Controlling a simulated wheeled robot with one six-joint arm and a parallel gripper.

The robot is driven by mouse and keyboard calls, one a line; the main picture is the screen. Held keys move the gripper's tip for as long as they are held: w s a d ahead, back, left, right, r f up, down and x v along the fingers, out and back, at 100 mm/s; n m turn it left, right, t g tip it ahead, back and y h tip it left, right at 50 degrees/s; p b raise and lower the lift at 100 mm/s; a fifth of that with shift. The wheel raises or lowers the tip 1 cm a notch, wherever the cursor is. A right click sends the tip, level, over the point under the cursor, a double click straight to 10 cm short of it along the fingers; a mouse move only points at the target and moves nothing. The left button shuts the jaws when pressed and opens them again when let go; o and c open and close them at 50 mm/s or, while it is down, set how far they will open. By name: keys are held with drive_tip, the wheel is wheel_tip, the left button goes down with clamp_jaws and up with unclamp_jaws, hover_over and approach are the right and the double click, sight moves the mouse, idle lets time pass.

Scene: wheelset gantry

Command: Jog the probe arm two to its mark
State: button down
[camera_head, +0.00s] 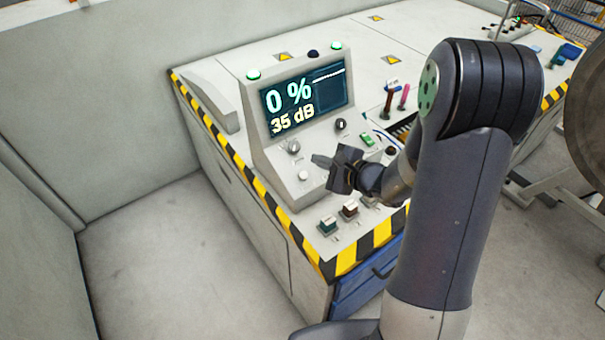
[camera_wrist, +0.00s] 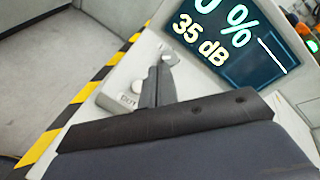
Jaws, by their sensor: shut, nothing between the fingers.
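The grey control console (camera_head: 262,145) carries a screen (camera_head: 304,98) reading "0 %" and "35 dB". Below the screen are a left knob (camera_head: 293,146), a right knob (camera_head: 340,124) and a white round button (camera_head: 303,175). Two small switches stand at the front edge, one dark green (camera_head: 327,224) and one brown (camera_head: 349,208). My gripper (camera_head: 318,160) is shut and empty, just in front of the console face. In the wrist view its fingers (camera_wrist: 157,80) point toward the knob (camera_wrist: 170,57), beside the white button (camera_wrist: 138,87); contact cannot be told.
Yellow-black striped edging (camera_head: 340,265) runs around the bench. Hand tools (camera_head: 388,98) and a green item (camera_head: 367,139) lie right of the console. A large round metal wheel (camera_head: 588,115) stands at far right. The floor (camera_head: 170,260) left of the bench is clear.

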sight(303, 176)
drive_tip(key=shift+w+a+f+b, duration=0.35)
drive_tip(key=shift+w+f+b, duration=0.15)
drive_tip(key=shift+f+b, duration=0.65)
drive_tip(key=shift+w+a+f+b, duration=0.3)
drive_tip(key=shift+w+f+b, duration=0.35)
drive_tip(key=shift+f, duration=0.85)
drive_tip(key=shift+w+a+f+b, duration=0.35)
drive_tip(key=shift+f+b, duration=0.75)
drive_tip(key=shift+f, duration=0.25)
drive_tip(key=shift+f+b, duration=0.25)
drive_tip(key=shift+b, duration=0.15)
drive_tip(key=shift+w+a+f+b, duration=0.1)
drive_tip(key=shift+w+f+b, duration=0.1)
drive_tip(key=shift+b, duration=0.25)
